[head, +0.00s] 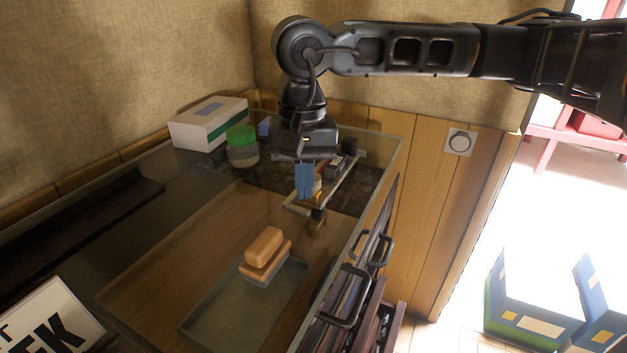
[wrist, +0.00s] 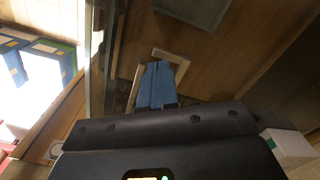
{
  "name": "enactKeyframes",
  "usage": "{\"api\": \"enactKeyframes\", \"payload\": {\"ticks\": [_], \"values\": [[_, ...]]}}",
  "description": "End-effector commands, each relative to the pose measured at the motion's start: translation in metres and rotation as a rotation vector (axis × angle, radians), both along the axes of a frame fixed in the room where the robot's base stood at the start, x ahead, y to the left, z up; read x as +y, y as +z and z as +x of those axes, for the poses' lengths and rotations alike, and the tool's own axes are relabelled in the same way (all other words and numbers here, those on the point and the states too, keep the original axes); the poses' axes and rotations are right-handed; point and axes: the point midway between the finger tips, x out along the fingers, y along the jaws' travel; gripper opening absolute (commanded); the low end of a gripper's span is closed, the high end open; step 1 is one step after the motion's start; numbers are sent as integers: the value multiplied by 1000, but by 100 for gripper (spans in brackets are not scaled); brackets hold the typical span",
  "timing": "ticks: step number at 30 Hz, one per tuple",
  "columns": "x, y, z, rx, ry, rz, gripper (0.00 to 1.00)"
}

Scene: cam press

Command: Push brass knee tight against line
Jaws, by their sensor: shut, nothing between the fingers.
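My gripper (head: 304,196) is shut and empty, its blue fingers pointing down over the near end of the cam press (head: 343,181). In the wrist view the shut blue fingers (wrist: 160,66) reach toward a pale frame (wrist: 172,55). A small brass-coloured part (head: 317,186) shows just right of the fingers; it may be the brass knee. I cannot tell whether the fingers touch it. Another brass-coloured piece (head: 317,227) stands at the near end, below a dark knob (head: 318,213). The line cannot be made out.
A green-lidded jar (head: 242,147) and a white-green box (head: 208,124) stand left of the press. Tan blocks (head: 264,250) rest on a grey tray (head: 215,318) nearer. The glass edge (head: 385,180) and open drawers with handles (head: 345,305) lie to the right.

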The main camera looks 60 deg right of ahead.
Motion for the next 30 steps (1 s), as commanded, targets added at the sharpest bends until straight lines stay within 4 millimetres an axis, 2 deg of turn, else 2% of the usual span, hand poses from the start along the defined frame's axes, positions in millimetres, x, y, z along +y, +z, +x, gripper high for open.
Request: {"api": "enactKeyframes", "payload": {"ticks": [30], "values": [[-28,-1,1,0,-1,-1,0]]}}
